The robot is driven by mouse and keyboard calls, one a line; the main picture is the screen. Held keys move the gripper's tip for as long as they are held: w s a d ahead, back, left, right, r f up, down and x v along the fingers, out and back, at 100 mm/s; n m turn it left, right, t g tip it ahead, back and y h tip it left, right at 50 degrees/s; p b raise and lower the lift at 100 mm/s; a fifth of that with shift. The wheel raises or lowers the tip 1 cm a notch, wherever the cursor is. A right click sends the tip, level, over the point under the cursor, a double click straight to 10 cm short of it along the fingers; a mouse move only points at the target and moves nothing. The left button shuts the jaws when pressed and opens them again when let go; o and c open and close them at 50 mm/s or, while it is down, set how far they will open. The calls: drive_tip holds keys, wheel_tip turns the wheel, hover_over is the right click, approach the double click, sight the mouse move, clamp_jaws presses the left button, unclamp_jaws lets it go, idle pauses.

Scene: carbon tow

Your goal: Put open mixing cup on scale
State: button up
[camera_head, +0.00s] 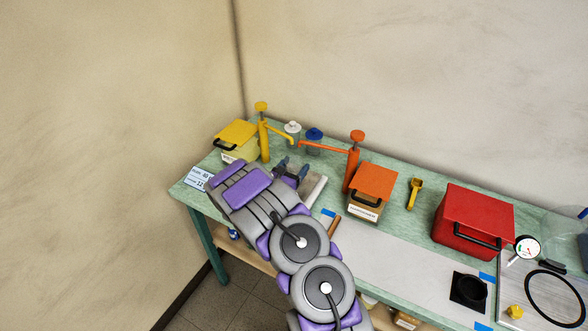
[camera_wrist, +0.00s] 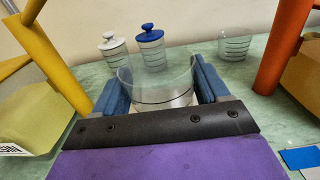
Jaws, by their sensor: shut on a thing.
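My gripper (camera_wrist: 160,85) is shut on a clear open mixing cup (camera_wrist: 158,72) with dark ring lines. The blue finger pads press on its left and right sides, and the cup stands upright with no lid. In the head view my gripper (camera_head: 290,172) is over the left part of the bench, and my arm hides most of the cup. A pale flat slab (camera_head: 315,189), which looks like the scale, lies just right of and below the gripper, partly hidden. I cannot tell whether the cup touches it.
A yellow pump (camera_head: 264,140) and an orange pump (camera_head: 351,170) flank the gripper. Behind are a white-lidded jar (camera_wrist: 112,55), a blue-lidded jar (camera_wrist: 151,47) and another clear cup (camera_wrist: 236,44). A yellow box (camera_head: 238,135), orange-lidded box (camera_head: 372,180) and red box (camera_head: 474,215) stand along the bench.

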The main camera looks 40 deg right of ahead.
drive_tip(key=o, duration=1.1)
